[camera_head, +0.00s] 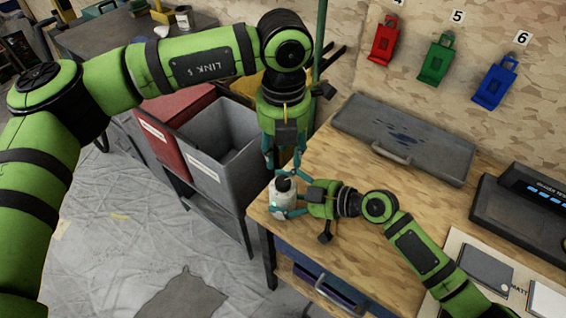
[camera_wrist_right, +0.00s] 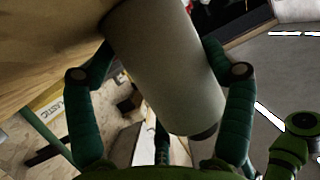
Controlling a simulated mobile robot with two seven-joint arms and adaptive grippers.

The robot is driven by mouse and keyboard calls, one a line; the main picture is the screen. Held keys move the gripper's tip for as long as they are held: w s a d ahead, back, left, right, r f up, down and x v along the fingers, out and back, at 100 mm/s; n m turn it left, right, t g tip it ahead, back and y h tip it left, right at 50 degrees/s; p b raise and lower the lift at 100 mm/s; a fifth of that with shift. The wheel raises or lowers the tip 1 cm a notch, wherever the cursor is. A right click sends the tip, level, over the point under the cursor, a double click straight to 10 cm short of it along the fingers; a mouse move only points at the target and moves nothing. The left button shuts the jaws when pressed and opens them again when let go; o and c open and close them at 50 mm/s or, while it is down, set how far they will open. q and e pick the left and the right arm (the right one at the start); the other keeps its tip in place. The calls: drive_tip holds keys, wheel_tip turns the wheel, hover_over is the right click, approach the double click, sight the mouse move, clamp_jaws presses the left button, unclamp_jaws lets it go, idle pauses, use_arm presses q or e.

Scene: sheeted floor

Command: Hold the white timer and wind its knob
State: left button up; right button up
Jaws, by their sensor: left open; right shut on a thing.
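The white timer (camera_head: 283,194) stands at the left corner of the wooden workbench, with a dark knob (camera_head: 283,184) on top. My right gripper (camera_head: 287,208) comes in from the right and is shut on the timer's body. In the right wrist view the timer's pale cylinder (camera_wrist_right: 168,65) lies between the teal fingers of my right gripper (camera_wrist_right: 162,95). My left gripper (camera_head: 284,170) points down from above, its teal fingers open around or just above the knob. Whether the fingers touch the knob cannot be told.
A grey metal case (camera_head: 405,135) lies at the back of the workbench (camera_head: 345,165). Red and grey bins (camera_head: 228,150) stand to the left of the bench. A dark device (camera_head: 530,215) is at the right. Red, green and blue tags hang on the wall.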

sight(283, 181)
use_arm(q)
wheel_tip(283, 181, down, 9)
drive_tip(key=n, duration=0.7)
drive_tip(key=shift+r+n, duration=0.1)
drive_tip(key=shift+n, duration=0.3)
clamp_jaws()
